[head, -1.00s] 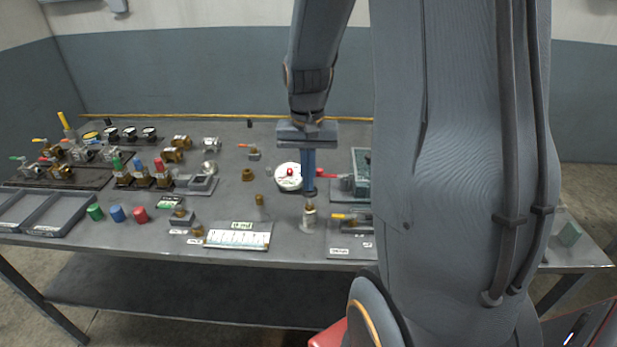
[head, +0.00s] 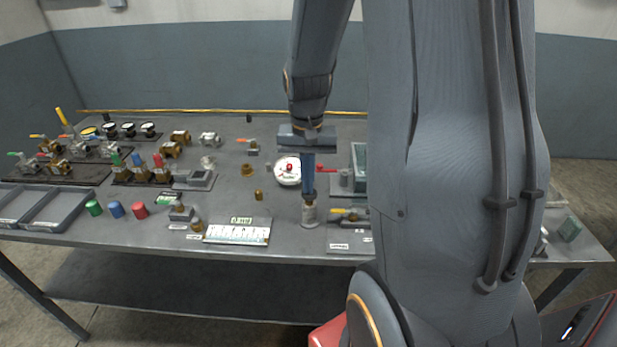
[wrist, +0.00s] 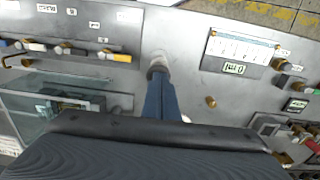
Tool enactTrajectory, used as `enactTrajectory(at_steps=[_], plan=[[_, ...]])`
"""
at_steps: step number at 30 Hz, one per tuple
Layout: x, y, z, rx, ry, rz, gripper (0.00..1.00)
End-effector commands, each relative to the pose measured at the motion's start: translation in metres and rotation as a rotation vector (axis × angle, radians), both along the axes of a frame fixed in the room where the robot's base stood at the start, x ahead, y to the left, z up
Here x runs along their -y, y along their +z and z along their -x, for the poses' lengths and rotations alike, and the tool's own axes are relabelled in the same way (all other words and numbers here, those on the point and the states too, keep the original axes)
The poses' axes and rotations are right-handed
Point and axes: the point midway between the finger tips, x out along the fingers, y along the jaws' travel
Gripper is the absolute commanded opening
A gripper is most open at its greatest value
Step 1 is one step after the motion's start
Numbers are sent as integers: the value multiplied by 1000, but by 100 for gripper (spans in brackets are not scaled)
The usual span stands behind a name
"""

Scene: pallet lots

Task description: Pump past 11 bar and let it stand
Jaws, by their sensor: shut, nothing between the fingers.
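My gripper (head: 308,196) points straight down with its blue fingers together and nothing between them. Its tips are at the top of a short grey upright post (head: 310,215) near the table's front. The post also shows under the fingers in the wrist view (wrist: 159,60); I cannot tell whether they touch. A round white gauge (head: 284,178) with a red part on top is just left of the fingers, partly behind them. Its reading is too small to make out. A red lever (head: 326,171) shows to the right of the fingers, by a glass-sided tank (head: 360,165).
A white scale card (head: 236,233) lies left of the post. Several valves, small gauges and coloured caps (head: 116,210) fill the left side beside grey trays (head: 60,212). My arm hides much of the right.

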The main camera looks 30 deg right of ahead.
Motion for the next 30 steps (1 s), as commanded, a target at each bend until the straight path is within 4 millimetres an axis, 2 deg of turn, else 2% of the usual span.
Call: enactTrajectory(at_steps=[1,11,21,25,30], plan=[[-1,9,2,-2,1,0,0],[-1,56,-2,11,1,3,0],[-2,117,-2,10,0,3,0],[-2,129,-2,8,0,2,0],[-2,134,-1,6,0,2,0]])
